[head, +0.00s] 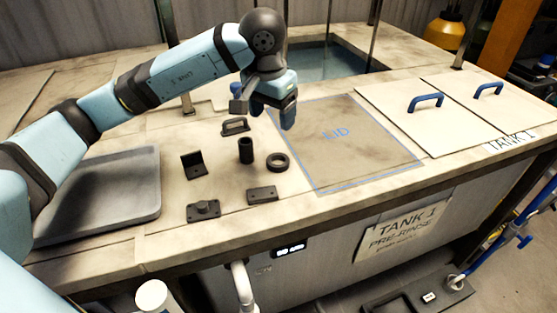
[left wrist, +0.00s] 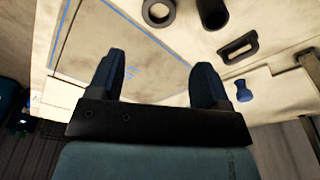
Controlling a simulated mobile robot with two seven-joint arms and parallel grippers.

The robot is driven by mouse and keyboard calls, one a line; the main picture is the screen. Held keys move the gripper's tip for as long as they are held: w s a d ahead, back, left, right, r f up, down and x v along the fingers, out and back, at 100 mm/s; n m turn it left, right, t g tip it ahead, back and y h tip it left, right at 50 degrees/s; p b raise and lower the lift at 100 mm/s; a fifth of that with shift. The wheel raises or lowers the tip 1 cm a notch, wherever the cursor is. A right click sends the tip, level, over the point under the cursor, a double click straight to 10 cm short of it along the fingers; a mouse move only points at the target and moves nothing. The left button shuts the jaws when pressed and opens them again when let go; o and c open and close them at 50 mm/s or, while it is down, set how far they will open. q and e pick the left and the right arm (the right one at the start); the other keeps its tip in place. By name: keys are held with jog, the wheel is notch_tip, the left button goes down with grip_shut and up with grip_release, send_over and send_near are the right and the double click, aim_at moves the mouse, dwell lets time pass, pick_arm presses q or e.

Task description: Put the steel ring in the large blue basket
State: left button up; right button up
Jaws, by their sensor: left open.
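The steel ring (head: 278,169), a dark thick ring, lies flat on the bench beside a dark upright tube (head: 246,150). In the left wrist view the ring (left wrist: 158,22) shows at the top edge, partly cut off. My left gripper (head: 264,108) is open and empty above the bench, behind the ring in the head view. Its two blue fingers stand apart in the left wrist view (left wrist: 160,78), with bare bench between them. I cannot make out a large blue basket in either view. My right gripper is not in view.
Dark parts surround the ring: a handle block (head: 235,127), an angle bracket (head: 193,166), a flanged piece (head: 203,210) and a flat block (head: 262,195). A grey tray (head: 148,196) sits left. An open tank (head: 325,67) lies behind. The outlined LID area (head: 355,155) is clear.

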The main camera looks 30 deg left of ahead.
pick_arm(q)
jog(key=p, duration=0.1)
send_near(278, 157)
jog(key=shift+s+d+f, duration=0.25)
jog(key=shift+s+f, duration=0.15)
jog(key=shift+f, duration=0.2)
jog(key=shift+s+d+f, duration=0.25)
jog(key=shift+s+f, duration=0.2)
jog(key=shift+f, duration=0.15)
jog(key=shift+w+f, duration=0.1)
jog(key=shift+f, duration=0.4)
jog(key=f, duration=0.2)
jog(key=w+f+p, duration=0.1)
jog(key=f, duration=0.2)
jog(key=shift+p, duration=0.3)
jog(key=shift+r, duration=0.1)
jog(key=c, duration=0.8)
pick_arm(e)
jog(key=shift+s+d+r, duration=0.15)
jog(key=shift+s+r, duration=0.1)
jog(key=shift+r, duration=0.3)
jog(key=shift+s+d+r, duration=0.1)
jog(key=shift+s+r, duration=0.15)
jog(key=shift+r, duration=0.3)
